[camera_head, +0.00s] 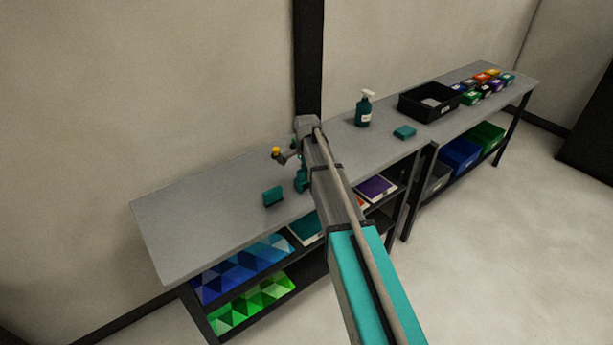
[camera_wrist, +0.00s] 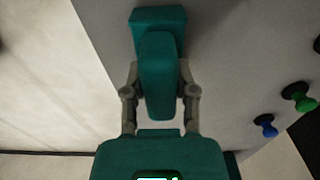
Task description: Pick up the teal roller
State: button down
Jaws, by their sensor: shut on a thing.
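In the wrist view my gripper (camera_wrist: 159,72) is shut on a teal piece with a rounded, elongated body, taken to be the teal roller (camera_wrist: 158,88). A finger lies against each side of it. A wider teal block shows at its far end; I cannot tell whether the two are one piece. In the head view my gripper (camera_head: 301,180) is low over the near workbench, partly hidden by my arm. The held piece cannot be made out there. A small teal block (camera_head: 273,196) shows just left of my gripper over the grey top.
The grey workbench (camera_head: 190,215) is clear at left. Along the bench run to the right are a spray bottle (camera_head: 363,110), a teal block (camera_head: 405,132), a black bin (camera_head: 410,110) and several coloured boxes (camera_head: 487,84). Green (camera_wrist: 302,100) and blue (camera_wrist: 266,126) knobs show in the wrist view.

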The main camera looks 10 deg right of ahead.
jog(key=shift+r, duration=0.1)
dwell(0.3)
notch_tip(320, 180, up, 3)
jog(key=p, duration=0.2)
jog(key=shift+f+p, duration=0.2)
jog(key=shift+p, duration=0.2)
jog(key=s+r+p, duration=1)
jog(key=s, duration=0.4)
jog(key=shift+r, duration=0.1)
